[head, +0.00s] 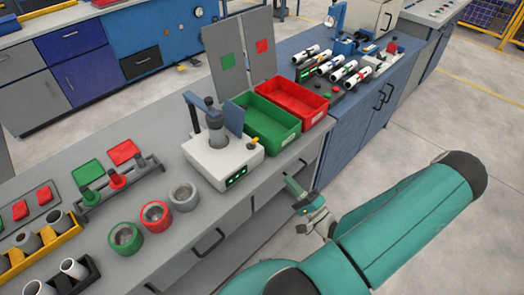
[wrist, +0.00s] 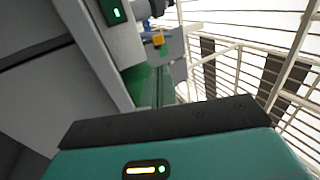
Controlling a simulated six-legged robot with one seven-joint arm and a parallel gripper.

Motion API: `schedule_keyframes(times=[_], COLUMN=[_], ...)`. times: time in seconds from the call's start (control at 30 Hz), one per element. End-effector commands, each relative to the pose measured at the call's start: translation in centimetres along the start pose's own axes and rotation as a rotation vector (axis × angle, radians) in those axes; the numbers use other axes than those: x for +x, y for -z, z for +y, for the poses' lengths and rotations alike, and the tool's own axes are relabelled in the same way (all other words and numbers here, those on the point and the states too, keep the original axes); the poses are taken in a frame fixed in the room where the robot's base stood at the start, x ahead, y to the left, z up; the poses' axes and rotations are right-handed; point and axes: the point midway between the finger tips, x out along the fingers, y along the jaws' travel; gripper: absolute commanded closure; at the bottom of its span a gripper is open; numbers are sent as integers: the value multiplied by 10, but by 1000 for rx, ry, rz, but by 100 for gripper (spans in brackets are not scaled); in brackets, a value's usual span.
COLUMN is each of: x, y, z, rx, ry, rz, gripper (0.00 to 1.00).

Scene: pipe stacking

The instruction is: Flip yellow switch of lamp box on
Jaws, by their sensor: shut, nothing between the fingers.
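The lamp box (head: 224,160) is a white box on the grey bench in the head view, with a small green-lit panel on its front. Its yellow switch (head: 255,139) sticks out at the upper right side. In the wrist view the yellow switch (wrist: 158,39) shows near the top centre, right of the green-lit panel (wrist: 116,12). My gripper (head: 288,181) is shut and empty, off the bench's front edge, lower than the switch and to its right, apart from it.
Green (head: 266,120) and red (head: 298,100) bins stand behind and right of the lamp box. Coloured rings (head: 155,214) and pipe holders lie to its left. A blue cabinet (head: 345,125) adjoins the bench. The floor in front is clear.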

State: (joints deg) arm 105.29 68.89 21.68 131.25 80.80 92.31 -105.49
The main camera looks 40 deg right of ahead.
Motion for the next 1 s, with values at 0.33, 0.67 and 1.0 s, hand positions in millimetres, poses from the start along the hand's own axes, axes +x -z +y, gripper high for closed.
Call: schedule_keyframes(times=[0.33,0.67,1.0], x=[32,97,138], y=[-2,-4,-3], z=[-1,-1,0], rx=[0,-1,-1], ry=[1,1,0], rz=[-3,-2,0], gripper=[100,100,100])
